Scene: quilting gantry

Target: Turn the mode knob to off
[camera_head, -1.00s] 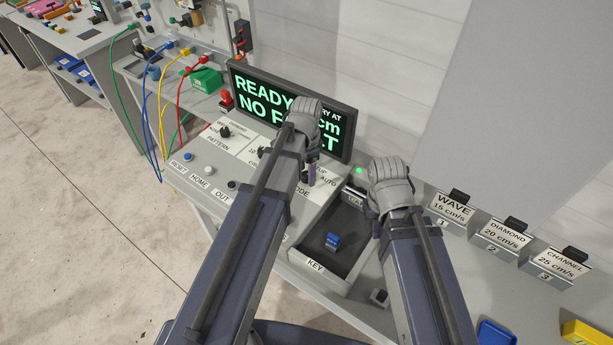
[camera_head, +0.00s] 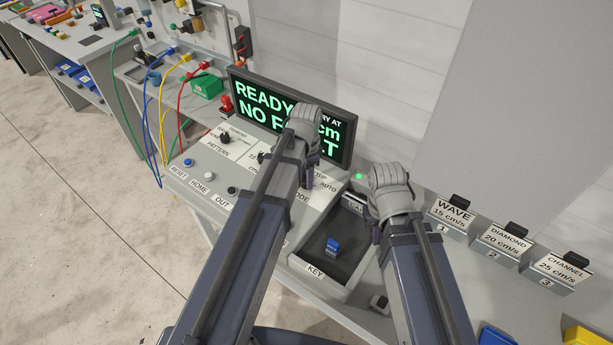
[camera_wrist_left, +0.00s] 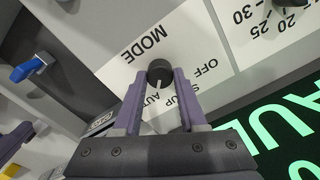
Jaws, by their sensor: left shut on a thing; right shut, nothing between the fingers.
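The mode knob (camera_wrist_left: 159,70) is a round black knob on the white MODE label plate (camera_wrist_left: 190,45). In the left wrist view it sits between the two purple fingers of my left gripper (camera_wrist_left: 153,80), which is shut on it. OFF is printed to the knob's right, with SETUP and AUTO below, partly covered by the fingers. A pale pointer mark shows below the knob, on the AUTO and SETUP side. In the head view my left gripper (camera_head: 309,182) and arm hide the knob.
A display (camera_head: 262,108) reading READY and NO FAULT stands behind the panel, partly hidden. A KEY tray (camera_head: 302,266) holding a blue object (camera_head: 332,247) lies between my arms. Pattern knob (camera_head: 224,137) and buttons are at left; labelled WAVE, DIAMOND and CHANNEL blocks are at right.

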